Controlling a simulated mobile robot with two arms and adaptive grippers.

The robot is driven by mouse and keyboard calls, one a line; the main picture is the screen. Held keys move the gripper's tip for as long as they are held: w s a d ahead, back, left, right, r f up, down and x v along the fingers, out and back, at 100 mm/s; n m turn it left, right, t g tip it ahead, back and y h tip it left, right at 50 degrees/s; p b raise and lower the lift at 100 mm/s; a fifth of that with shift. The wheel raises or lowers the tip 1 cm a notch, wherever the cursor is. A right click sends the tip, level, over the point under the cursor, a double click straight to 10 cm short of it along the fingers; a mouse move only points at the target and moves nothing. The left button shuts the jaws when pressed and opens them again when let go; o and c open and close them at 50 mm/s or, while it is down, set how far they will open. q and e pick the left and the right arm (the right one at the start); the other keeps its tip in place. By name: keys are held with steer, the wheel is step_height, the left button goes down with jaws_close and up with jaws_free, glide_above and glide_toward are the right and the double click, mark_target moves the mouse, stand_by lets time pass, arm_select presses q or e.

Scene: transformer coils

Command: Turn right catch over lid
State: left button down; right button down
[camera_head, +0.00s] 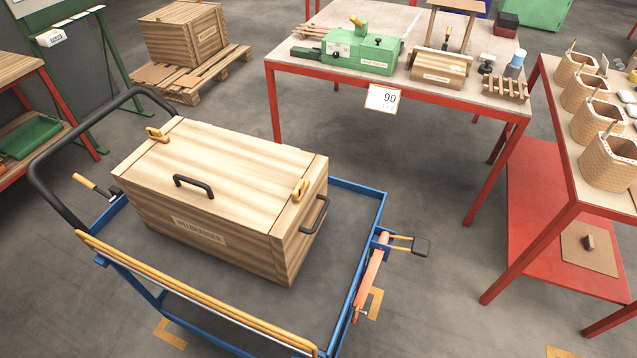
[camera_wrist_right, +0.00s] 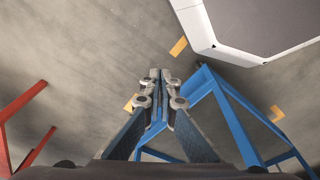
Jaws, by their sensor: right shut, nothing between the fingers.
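A wooden crate with a closed, striped lid (camera_head: 225,160) stands on a cart. A yellow catch, the right catch (camera_head: 300,188), sits at the lid's right edge, above the side handle. I cannot tell for certain whether it overlaps the lid. A second yellow catch (camera_head: 157,134) sits at the lid's left edge. A dark handle (camera_head: 194,187) is on the lid. My right gripper (camera_wrist_right: 160,76) shows only in the right wrist view, shut and empty, with floor and a blue frame beyond it. The catches are not in that view. My left gripper is in neither view.
The blue cart (camera_head: 369,207) has a black push bar at the left and a yellow rail (camera_head: 190,290) in front. A red-legged table (camera_head: 290,66) with a green machine stands behind. Another table (camera_head: 556,90) with coils stands at the right. Floor between is clear.

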steer(key=w+r+n+t, duration=0.1)
steer(key=w+r, duration=0.3)
steer(key=r, duration=0.6)
steer(key=w+r+t, duration=0.1)
steer(key=w+r, duration=0.4)
steer(key=r, duration=0.6)
steer(key=w+r+n+t, duration=0.1)
steer(key=w+r, duration=0.3)
steer(key=r, duration=0.6)
steer(key=w+a+r+n+t+y, duration=0.25)
steer(key=w+r+n+t, duration=0.25)
steer(key=w+r+n, duration=0.4)
steer(key=w+a+r+n+t+y, duration=0.2)
steer(key=w+a+r+n+t, duration=0.2)
steer(key=w+r+n, duration=0.55)
steer(key=w+a+r+n+g+y, duration=0.1)
steer(key=w+a+r+n+y, duration=0.2)
steer(key=n+y, duration=0.95)
steer(key=s+n+g, duration=0.1)
steer(key=n+g, duration=0.1)
steer(key=n, duration=0.2)
steer(key=s+d+n+g, duration=0.1)
steer(key=s+n+g, duration=0.1)
steer(key=n, duration=0.3)
steer(key=s+n+g, duration=0.1)
steer(key=n+g, duration=0.1)
steer(key=n, duration=0.3)
steer(key=shift+s+d+r+h+p, duration=0.25)
steer(key=shift+s+d+h+p, duration=0.05)
steer(key=shift+s, duration=0.05)
